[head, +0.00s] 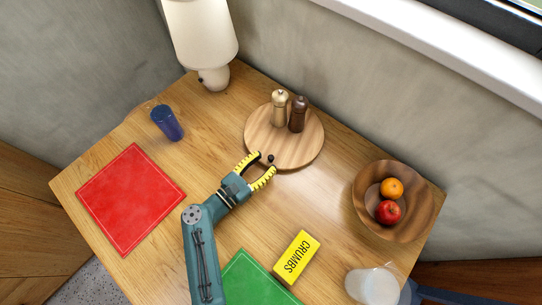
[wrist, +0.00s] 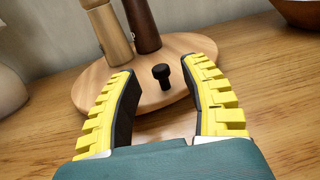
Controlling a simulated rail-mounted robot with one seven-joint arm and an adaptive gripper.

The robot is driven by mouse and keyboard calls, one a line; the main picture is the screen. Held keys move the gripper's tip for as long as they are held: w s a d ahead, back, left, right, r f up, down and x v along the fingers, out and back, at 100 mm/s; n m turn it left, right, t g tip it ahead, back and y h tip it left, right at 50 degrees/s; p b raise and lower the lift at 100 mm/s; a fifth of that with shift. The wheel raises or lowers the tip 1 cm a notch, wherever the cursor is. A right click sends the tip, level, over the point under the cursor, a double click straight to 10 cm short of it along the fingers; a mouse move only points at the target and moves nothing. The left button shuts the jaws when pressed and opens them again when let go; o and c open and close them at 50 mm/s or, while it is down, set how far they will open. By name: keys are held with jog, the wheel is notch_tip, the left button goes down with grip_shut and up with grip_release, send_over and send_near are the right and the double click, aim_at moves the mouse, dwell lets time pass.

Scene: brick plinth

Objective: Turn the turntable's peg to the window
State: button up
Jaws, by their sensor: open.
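The round wooden turntable (head: 285,151) lies flat on the table towards the back wall. Its small black peg (head: 271,158) stands upright near the rim, on the side facing my arm. A light wooden mill (head: 279,107) and a dark brown mill (head: 298,114) stand on the far part of the turntable. My gripper (head: 262,167) is open, its yellow ribbed fingers on either side of the peg. In the wrist view, the peg (wrist: 162,75) shows between and just beyond the fingertips (wrist: 160,70), without visible contact. The window (head: 500,25) is at the upper right.
A lamp (head: 203,40) and a blue cup (head: 167,122) stand left of the turntable. A red mat (head: 130,198) lies at left, a green mat (head: 250,285) in front. A yellow CRUMBS box (head: 297,257), a glass (head: 372,286) and a fruit bowl (head: 418,217) are at right.

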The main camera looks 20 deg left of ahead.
aim_at(271, 156)
jog(key=shift+x, duration=1.55)
grip_shut()
jog(key=shift+w+r, duration=0.1)
